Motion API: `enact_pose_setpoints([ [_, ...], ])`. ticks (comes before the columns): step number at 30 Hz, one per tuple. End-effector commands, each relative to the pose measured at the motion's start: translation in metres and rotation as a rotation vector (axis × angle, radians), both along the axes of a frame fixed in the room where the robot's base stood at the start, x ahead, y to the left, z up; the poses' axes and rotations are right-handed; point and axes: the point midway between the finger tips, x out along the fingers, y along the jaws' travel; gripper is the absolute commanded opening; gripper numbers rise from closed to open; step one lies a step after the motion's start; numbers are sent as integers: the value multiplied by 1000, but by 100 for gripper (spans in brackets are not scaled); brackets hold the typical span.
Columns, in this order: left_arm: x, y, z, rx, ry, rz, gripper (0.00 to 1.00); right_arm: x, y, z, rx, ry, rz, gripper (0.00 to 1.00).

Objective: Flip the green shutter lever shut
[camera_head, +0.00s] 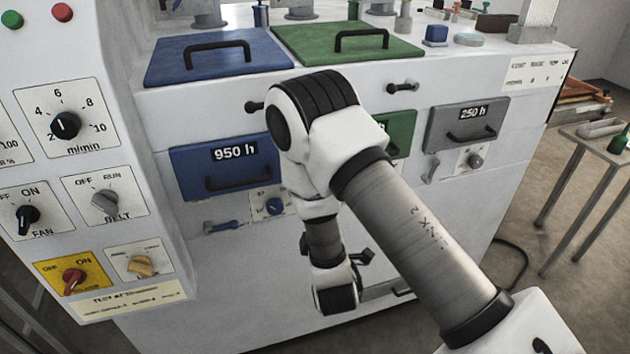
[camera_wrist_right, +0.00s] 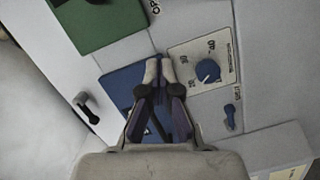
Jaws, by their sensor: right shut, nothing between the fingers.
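I cannot make out the green shutter lever in either view. In the head view my right arm covers the area below the green drawer (camera_head: 402,132), where only part of the drawer front shows. The green drawer also shows at the upper left of the right wrist view (camera_wrist_right: 100,22). My right gripper (camera_wrist_right: 160,72) is shut and empty, its fingertips in front of the blue drawer (camera_wrist_right: 120,80), beside the blue dial (camera_wrist_right: 208,71). In the head view its fingers are hidden behind my arm. My left gripper is in neither view.
A blue lever (camera_head: 228,226) sits below the blue drawer front (camera_head: 190,165); it also shows in the wrist view (camera_wrist_right: 230,117). A grey lever (camera_head: 430,171) sits below the grey drawer (camera_head: 445,115). Black knobs (camera_head: 403,87) stick out above the drawers. The control panel (camera_head: 130,200) stands left.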

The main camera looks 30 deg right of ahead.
Motion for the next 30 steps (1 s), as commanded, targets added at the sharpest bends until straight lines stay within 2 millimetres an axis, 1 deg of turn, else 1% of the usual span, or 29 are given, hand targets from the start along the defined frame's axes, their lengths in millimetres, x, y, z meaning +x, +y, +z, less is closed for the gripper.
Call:
enact_pose_setpoints([
  [7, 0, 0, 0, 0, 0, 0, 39, 2, -1, -1, 2, 2, 0, 0],
  [11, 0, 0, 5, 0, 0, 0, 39, 13, -6, -1, 5, 1, -2, 0],
  [14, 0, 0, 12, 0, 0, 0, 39, 29, -14, 0, 5, 0, -4, 0],
  [21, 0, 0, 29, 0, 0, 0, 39, 77, -34, -3, 3, 0, -1, 0],
  [24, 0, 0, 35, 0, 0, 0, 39, 93, -46, -6, 4, 4, -4, 0],
  [27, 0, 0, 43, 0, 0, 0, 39, 87, -63, -13, 3, 6, -4, 0],
  [30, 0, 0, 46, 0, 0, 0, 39, 85, -73, -17, 3, 5, -1, 0],
])
